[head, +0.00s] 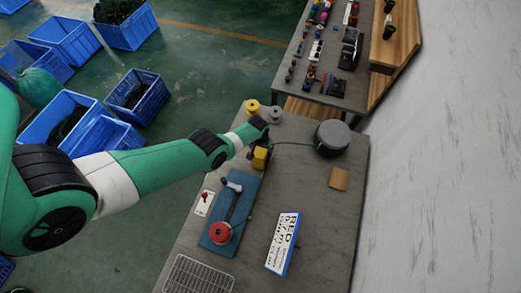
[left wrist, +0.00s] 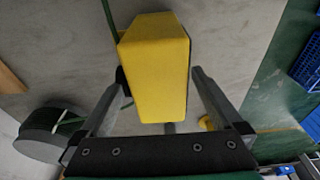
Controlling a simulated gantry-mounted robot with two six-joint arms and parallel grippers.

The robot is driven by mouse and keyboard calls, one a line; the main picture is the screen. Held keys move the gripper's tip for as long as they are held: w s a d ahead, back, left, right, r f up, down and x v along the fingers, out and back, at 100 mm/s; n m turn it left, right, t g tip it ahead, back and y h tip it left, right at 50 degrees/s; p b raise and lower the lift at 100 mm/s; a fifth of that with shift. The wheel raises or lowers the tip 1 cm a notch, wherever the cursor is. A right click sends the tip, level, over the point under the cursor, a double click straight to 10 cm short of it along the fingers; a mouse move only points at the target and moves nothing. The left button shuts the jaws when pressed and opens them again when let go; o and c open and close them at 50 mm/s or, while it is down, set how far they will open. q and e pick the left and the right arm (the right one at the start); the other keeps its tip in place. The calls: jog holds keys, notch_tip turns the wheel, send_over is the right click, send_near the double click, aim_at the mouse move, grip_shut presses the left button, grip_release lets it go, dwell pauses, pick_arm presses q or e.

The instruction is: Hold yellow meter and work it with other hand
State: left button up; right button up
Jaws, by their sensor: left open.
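The yellow meter (head: 261,158) is a boxy block standing on the grey table, near the table's left edge in the head view. In the left wrist view the yellow meter (left wrist: 155,65) fills the upper middle. My left gripper (left wrist: 155,85) is open, with one finger on each side of the meter. A gap shows between the right finger and the meter; the left finger is close to its side, and I cannot tell if it touches. In the head view the left gripper (head: 260,142) is at the meter, partly hidden by the arm. My right gripper is not in view.
A dark green cable reel (head: 332,137) stands to the right of the meter. A blue mat (head: 218,238) with a red round part (head: 220,232), a white-blue sign box (head: 283,243), a wire rack (head: 200,275) and a brown card (head: 339,178) are nearer. Yellow (head: 252,106) and grey spools stand behind.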

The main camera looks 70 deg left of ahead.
pick_arm(q)
jog(key=shift+f, duration=0.1)
jog(key=c, duration=1.4)
jog(key=o, duration=0.9)
jog(key=c, duration=0.7)
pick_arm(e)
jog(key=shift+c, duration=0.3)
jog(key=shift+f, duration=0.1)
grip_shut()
